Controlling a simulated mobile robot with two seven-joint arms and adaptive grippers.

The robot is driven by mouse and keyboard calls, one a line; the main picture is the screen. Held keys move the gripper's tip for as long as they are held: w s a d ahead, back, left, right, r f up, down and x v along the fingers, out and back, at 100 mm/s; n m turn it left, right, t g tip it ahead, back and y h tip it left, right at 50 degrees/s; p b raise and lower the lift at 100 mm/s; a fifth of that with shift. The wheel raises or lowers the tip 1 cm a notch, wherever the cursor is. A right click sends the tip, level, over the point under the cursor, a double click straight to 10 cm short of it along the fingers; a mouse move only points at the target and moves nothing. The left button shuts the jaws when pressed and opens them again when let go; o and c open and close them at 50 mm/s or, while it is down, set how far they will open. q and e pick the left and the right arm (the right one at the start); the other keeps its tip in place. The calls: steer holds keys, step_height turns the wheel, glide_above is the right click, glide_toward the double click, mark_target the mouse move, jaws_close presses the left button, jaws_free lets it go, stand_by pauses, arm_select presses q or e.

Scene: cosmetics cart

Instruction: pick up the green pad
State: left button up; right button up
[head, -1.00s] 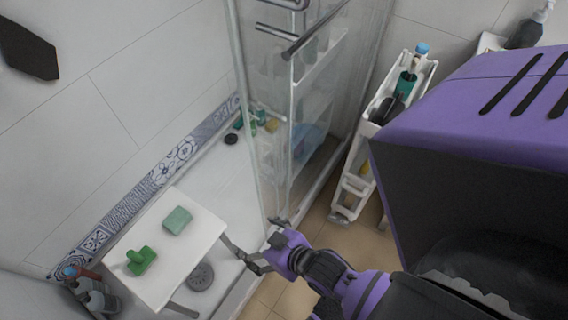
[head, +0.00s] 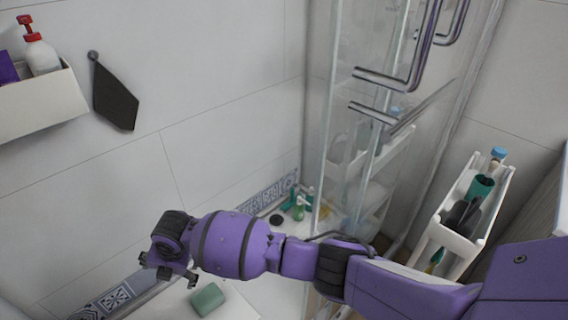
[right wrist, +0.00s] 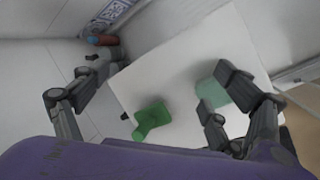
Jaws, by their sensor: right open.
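The green pad is a pale green block (head: 208,299) on a white stool (head: 175,303), near the bottom edge of the head view. In the right wrist view the pad (right wrist: 212,93) lies on the stool top (right wrist: 180,58), partly hidden behind the right-hand finger. My right gripper (head: 168,272) is open and empty, above the stool and up-left of the pad in the head view. In the right wrist view its fingers (right wrist: 160,72) are spread wide, with the pad near the right-hand finger. My left gripper is not in view.
A darker green handled object (right wrist: 152,118) sits on the stool beside the pad. Bottles (right wrist: 103,42) stand past the stool's edge. A glass shower door (head: 345,130) and a white cart (head: 465,205) are on the right. A wall shelf (head: 40,105) is at upper left.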

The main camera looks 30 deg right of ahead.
mark_target(206, 295)
steer(key=s+d+f+n+g+h, duration=0.1)
steer(key=d+n, duration=0.1)
steer(key=s+d+f+n+g, duration=0.1)
steer(key=s+d+n, duration=0.1)
steer(key=n, duration=0.1)
steer(key=s+d+f+n+g+h, duration=0.1)
steer(key=s+d+f+n, duration=0.1)
steer(key=shift+d+h, duration=0.25)
steer(key=shift+h, duration=0.05)
steer(key=shift+s+d+f+n+g, duration=0.1)
steer(key=shift+s+d+n+g, duration=0.15)
steer(key=shift+n, duration=0.75)
step_height(206, 295, down, 3)
steer(key=shift+a+r+b, duration=0.1)
steer(key=shift+b, duration=1.05)
steer(key=f+b, duration=0.4)
steer(key=f, duration=0.1)
steer(key=shift+a, duration=0.2)
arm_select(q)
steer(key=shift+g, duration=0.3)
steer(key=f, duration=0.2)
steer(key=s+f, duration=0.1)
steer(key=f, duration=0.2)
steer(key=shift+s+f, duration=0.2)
arm_select(e)
steer(key=shift+w+r, duration=0.1)
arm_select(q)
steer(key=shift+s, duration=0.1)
arm_select(e)
steer(key=shift+c, duration=0.3)
